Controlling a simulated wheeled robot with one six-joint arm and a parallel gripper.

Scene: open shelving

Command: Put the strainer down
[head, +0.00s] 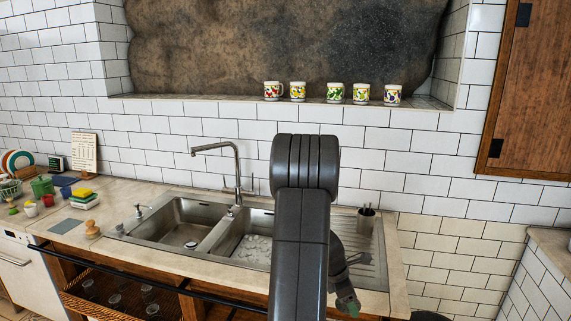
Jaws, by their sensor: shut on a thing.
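My arm stands in the middle of the head view and hides much of what is behind it. Its far end with my gripper (347,302) shows only in part, low and just right of the big dark link, in front of the sink's drainboard. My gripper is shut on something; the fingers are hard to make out. A small dark shape, which may be part of the strainer (358,258), sticks out to the right of the arm over the ribbed drainboard. The rest of it is hidden, and I cannot tell whether it touches the drainboard.
A steel double sink (185,226) with a tap (236,165) is set in the counter (120,238). A metal cup (366,218) stands on the drainboard. Sponges (81,195) and bowls crowd the left counter. Several mugs (335,92) line the ledge above.

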